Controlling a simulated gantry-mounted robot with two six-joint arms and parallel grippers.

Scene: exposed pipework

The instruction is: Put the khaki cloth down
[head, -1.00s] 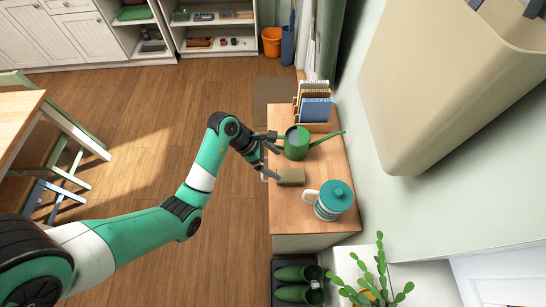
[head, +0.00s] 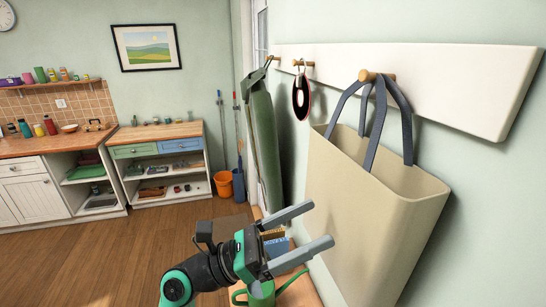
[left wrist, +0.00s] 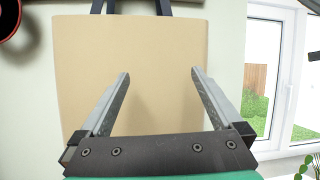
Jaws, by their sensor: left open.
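My left gripper (head: 318,225) is open, with nothing between its fingers, in front of the lower left side of a beige tote bag (head: 375,215). The left wrist view shows the two fingers (left wrist: 160,74) spread apart, with the bag (left wrist: 150,45) filling the space behind them. The khaki cloth is not in view now. The wooden cabinet top (head: 303,293) where a folded khaki piece lay earlier is mostly cut off by the frame or hidden by my gripper. My right gripper is not in view.
The bag hangs by dark blue straps from a peg on a white wall rail (head: 440,85). A red-rimmed dark object (head: 301,98) hangs beside it. A green watering can (head: 262,297) stands below my gripper. A window (left wrist: 275,75) is right in the wrist view.

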